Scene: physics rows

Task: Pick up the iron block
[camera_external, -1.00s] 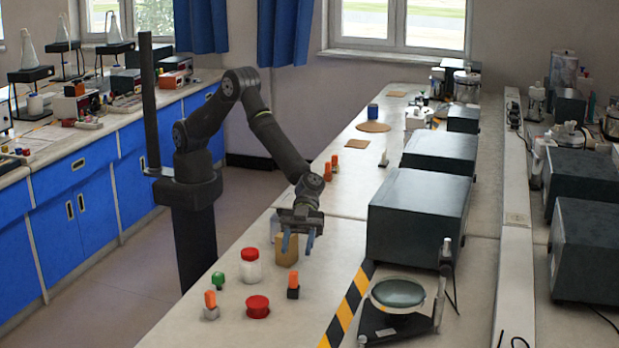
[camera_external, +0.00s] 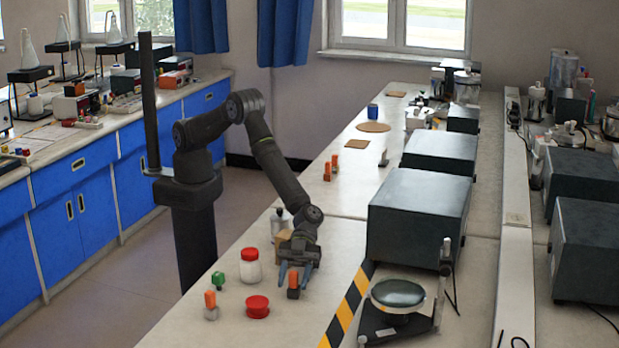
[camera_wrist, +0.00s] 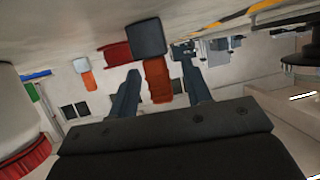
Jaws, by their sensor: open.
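A small dark block with an orange handle (camera_external: 293,281) stands upright on the near bench; its dark base (camera_wrist: 147,37) looks most like the iron block. A lighter grey block (camera_external: 211,313), also with an orange handle, stands to its left and shows in the wrist view (camera_wrist: 81,65). My gripper (camera_external: 294,284) is low over the dark block, its fingers pointing down on either side of the handle. In the wrist view my gripper (camera_wrist: 161,68) is open, with the orange handle between the fingers and a gap visible on both sides.
A white jar with a red lid (camera_external: 250,268), a green-topped piece (camera_external: 218,280) and a red disc (camera_external: 257,306) stand close by on the left. A tan block (camera_external: 284,241) and grey bottle (camera_external: 280,222) are behind my gripper. A striped strip (camera_external: 350,305) lies to the right.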

